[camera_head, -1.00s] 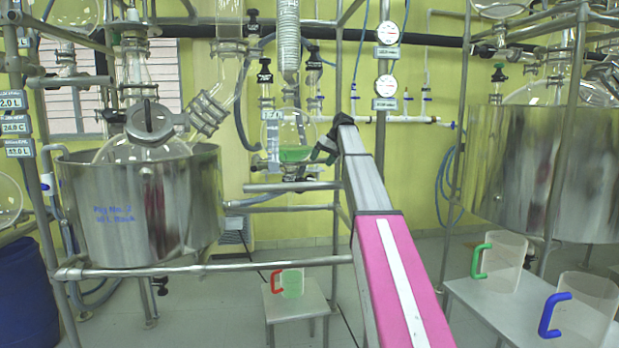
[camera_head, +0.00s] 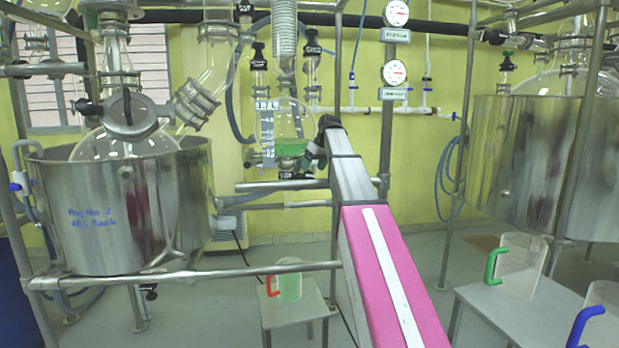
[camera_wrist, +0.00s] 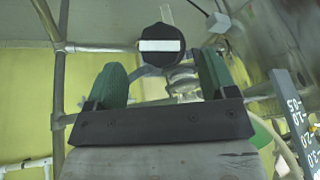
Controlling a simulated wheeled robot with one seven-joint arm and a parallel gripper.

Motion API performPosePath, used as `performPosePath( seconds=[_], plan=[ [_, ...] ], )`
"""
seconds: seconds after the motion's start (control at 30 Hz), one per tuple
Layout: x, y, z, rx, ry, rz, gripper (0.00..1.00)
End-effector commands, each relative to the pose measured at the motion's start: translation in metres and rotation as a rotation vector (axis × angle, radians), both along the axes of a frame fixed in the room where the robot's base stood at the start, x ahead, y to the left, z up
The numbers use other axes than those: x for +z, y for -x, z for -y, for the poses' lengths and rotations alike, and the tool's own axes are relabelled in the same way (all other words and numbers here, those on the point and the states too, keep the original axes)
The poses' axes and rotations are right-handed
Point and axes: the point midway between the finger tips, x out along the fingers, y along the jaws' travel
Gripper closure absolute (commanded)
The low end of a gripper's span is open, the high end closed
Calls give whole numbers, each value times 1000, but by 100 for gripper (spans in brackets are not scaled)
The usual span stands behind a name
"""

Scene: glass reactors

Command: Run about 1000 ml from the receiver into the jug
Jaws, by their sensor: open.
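The receiver (camera_head: 287,122) is a clear glass vessel with green liquid low in it and a scale strip on its left. The jug with the red handle (camera_head: 289,282) stands on a small grey stool below it and looks pale green inside. My gripper (camera_head: 314,158) is beside the receiver's lower right, near its outlet. In the wrist view my gripper (camera_wrist: 160,80) has its two green fingers apart, with nothing between the pads. A round black knob with a white bar (camera_wrist: 162,45) shows beyond the fingertips, roughly centred between them. Contact with it cannot be told.
A steel bath (camera_head: 120,215) with a glass reactor stands at the left, and another steel bath (camera_head: 535,160) at the right. Green-handled (camera_head: 517,262) and blue-handled (camera_head: 603,315) jugs stand on a right-hand table.

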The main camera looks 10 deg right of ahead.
Motion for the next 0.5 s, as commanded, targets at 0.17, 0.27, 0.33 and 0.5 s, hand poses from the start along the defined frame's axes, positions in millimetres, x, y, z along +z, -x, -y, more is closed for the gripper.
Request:
performPosePath(
  seconds=[0.17, 0.27, 0.33, 0.5],
  plan=[
    [-27, -8, -8, 0, -1, -2, 22],
    [-37, -11, -11, 0, -1, -2, 22],
    [-42, -12, -13, 0, -1, -2, 22],
    [-46, -14, -14, -1, 0, 0, 22]
  ],
)
